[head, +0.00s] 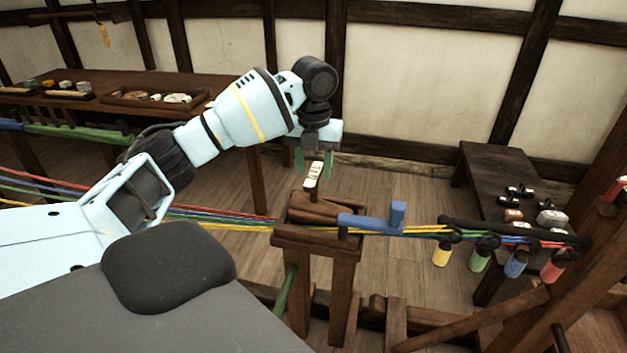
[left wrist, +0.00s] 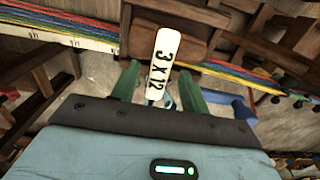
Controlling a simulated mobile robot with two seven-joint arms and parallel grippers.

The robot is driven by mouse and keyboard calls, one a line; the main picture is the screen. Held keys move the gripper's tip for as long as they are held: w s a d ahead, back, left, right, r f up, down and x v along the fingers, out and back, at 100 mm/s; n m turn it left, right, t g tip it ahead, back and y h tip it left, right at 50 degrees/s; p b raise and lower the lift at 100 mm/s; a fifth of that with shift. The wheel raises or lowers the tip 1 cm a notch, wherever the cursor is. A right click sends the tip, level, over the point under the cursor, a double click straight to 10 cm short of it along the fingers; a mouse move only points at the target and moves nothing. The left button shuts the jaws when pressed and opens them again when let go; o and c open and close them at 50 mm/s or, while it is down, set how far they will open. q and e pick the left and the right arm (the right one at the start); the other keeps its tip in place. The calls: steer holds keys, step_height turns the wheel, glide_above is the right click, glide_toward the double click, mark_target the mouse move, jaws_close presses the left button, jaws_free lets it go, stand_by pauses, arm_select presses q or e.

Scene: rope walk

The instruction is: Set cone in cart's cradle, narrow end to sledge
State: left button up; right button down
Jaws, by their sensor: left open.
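My left gripper (head: 314,165) is open, with its green fingers pointing down above the wooden cart (head: 302,241). A brown wooden piece (head: 322,208) lies on top of the cart below the tag. I cannot tell for sure whether it is the cone, or which end is narrow. The cradle and the sledge cannot be made out clearly. My right gripper is not in view.
Coloured strands (head: 222,219) run past the cart to a dark bar with hanging coloured weights (head: 441,255). A blue block with a post (head: 372,223) sits over them right of the cart. A bench (head: 487,168) stands right, a long table (head: 150,80) behind left.

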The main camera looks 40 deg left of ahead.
arm_select(q)
step_height(320, 180, up, 6)
steer(key=shift+r, duration=0.25)
steer(key=shift+c, duration=0.5)
stand_by(0.8)
